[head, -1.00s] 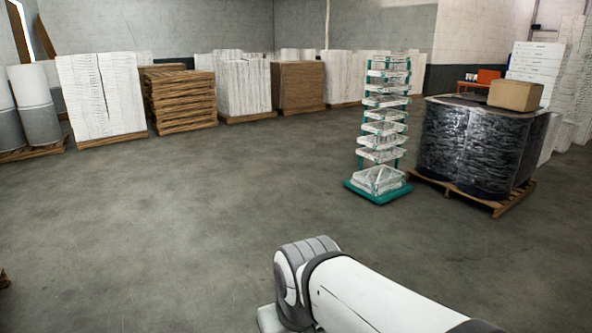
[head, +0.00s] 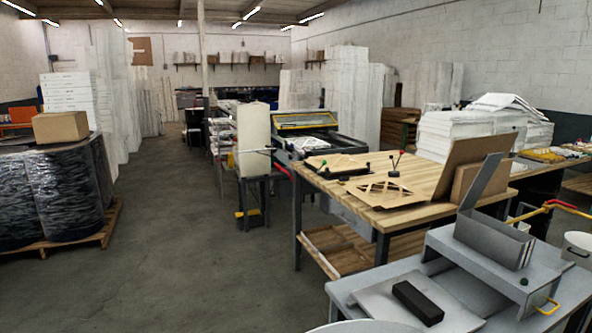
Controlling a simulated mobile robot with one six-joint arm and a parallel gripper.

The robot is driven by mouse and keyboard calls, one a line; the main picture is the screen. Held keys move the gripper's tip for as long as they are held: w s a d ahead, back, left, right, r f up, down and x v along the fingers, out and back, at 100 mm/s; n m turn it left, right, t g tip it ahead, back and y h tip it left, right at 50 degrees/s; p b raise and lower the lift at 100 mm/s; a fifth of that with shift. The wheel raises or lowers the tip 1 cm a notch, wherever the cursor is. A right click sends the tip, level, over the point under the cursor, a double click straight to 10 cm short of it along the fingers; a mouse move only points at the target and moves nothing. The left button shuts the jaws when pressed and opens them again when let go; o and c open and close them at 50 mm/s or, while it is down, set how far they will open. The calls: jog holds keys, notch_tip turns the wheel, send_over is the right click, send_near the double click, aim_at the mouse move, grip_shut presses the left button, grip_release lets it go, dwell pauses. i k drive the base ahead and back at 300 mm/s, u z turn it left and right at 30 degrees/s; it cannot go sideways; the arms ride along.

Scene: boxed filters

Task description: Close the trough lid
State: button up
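A grey metal trough (head: 496,240) sits on a grey bench (head: 440,252) at the lower right. A flat grey panel, which looks like its lid (head: 481,181), stands up steeply at the trough's left end, tilted to the right at the top. The trough looks open. The inside of the trough is mostly hidden by its front wall. My gripper and arm are out of view.
A black block (head: 418,301) lies on a lower plate in front of the trough. A yellow and red bar (head: 560,206) passes close to its right. A wooden table (head: 400,195) stands behind. Open floor (head: 190,250) lies to the left.

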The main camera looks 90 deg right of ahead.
aim_at(491, 162)
jog(key=z, duration=2.05)
jog(key=i, duration=1.75)
jog(key=z, duration=3.3)
jog(key=i, duration=1.05)
